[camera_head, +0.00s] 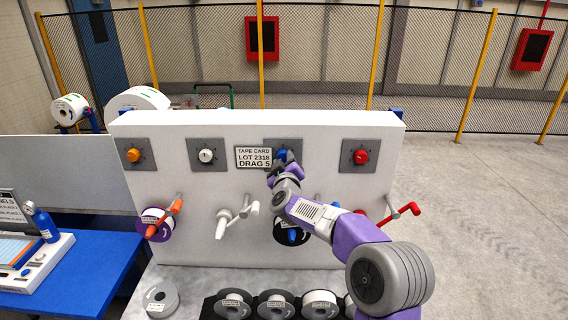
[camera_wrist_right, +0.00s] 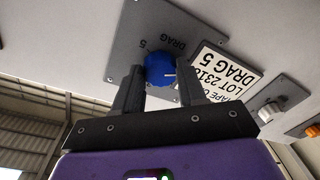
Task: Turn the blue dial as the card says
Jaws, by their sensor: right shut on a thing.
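The blue dial (camera_head: 280,154) sits on a grey plate on the upright white panel. In the right wrist view the blue dial (camera_wrist_right: 158,68) lies between my right gripper's dark fingers (camera_wrist_right: 160,88), which are shut on it. A short white mark on the dial points to the right in that picture. Its plate (camera_wrist_right: 185,28) shows "DRAG" and a "5", both upside down; other scale figures are hidden or unreadable. The card (camera_head: 254,158), left of the dial, reads "TAPE CARD LOT 2318 DRAG 5". My right gripper (camera_head: 283,161) partly hides the dial. My left gripper is out of view.
Orange (camera_head: 133,155), white (camera_head: 206,155) and red (camera_head: 361,157) dials share the panel (camera_head: 250,125). Below, a white crank (camera_head: 236,219) and a red crank (camera_head: 403,211) stick out. A blue table (camera_head: 85,275) is at left.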

